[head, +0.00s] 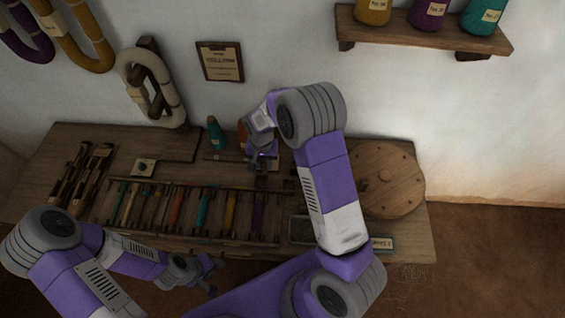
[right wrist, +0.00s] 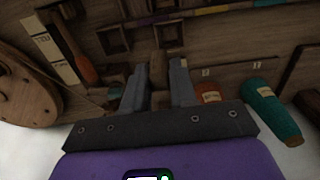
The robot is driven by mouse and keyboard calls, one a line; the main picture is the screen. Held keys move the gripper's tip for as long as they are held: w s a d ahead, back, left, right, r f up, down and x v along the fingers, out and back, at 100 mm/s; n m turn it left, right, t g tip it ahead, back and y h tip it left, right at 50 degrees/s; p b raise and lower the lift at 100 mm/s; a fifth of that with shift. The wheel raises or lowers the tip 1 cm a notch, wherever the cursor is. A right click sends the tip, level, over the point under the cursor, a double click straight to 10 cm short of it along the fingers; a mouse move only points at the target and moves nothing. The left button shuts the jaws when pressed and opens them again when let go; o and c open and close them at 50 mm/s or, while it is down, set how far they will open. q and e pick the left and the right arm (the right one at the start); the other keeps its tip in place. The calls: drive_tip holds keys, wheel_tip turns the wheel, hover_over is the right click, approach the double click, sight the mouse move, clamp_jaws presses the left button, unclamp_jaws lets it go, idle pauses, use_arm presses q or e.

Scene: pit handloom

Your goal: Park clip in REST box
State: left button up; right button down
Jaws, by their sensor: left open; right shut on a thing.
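My right gripper (head: 262,160) reaches over the back of the wooden table. In the right wrist view, my right gripper (right wrist: 157,92) is shut on a small brown wooden piece, which looks like the clip (right wrist: 158,68). The clip is hard to make out in the head view. Small square wooden compartments (right wrist: 115,40) lie just beyond the fingertips in the right wrist view. No REST marking is readable, so I cannot tell which one is the REST box. My left gripper (head: 205,272) is open and empty, low in front of the table's front edge.
A rack of coloured bobbins (head: 190,208) fills the table's middle. A teal cone (head: 216,133) stands at the back, also in the right wrist view (right wrist: 270,108). A round wooden disc (head: 388,180) lies at the right. A grey tray (head: 300,228) is partly behind my right arm.

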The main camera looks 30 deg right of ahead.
drive_tip(key=shift+w+a+f+b, duration=0.15)
drive_tip(key=shift+a+f+b, duration=0.1)
drive_tip(key=shift+f+b, duration=1)
drive_tip(key=shift+w+a+f+b, duration=0.1)
drive_tip(key=shift+a+f+b, duration=0.2)
drive_tip(key=shift+f+b, duration=0.95)
drive_tip(key=shift+w+a+f+b, duration=0.2)
drive_tip(key=shift+f+b, duration=0.35)
drive_tip(key=shift+f, duration=1.4)
drive_tip(key=c, duration=0.5)
unclamp_jaws()
drive_tip(key=shift+r, duration=0.1)
wheel_tip(320, 180, up, 8)
drive_tip(key=p, duration=0.5)
drive_tip(key=shift+p, duration=0.4)
